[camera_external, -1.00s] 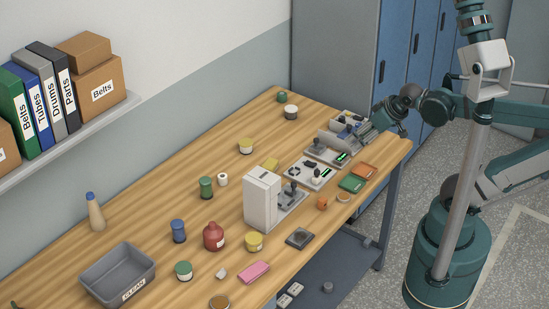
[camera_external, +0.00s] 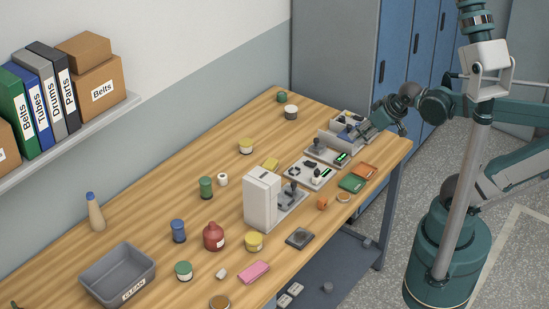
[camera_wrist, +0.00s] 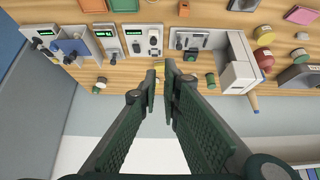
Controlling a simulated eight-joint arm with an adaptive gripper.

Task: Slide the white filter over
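I cannot tell for sure which thing is the white filter. A small white cylinder (camera_external: 222,179) stands on the table beside a green spool (camera_external: 206,187). A larger white upright box (camera_external: 262,199) stands at the left end of a grey-based device, and it also shows at the right in the wrist view (camera_wrist: 238,76).
Modules with levers and green displays (camera_external: 311,172) line the right side of the table. Green (camera_external: 352,184) and orange (camera_external: 365,171) pads lie near the front edge. A red jar (camera_external: 213,237) and a grey CLEAN tray (camera_external: 118,275) stand to the left.

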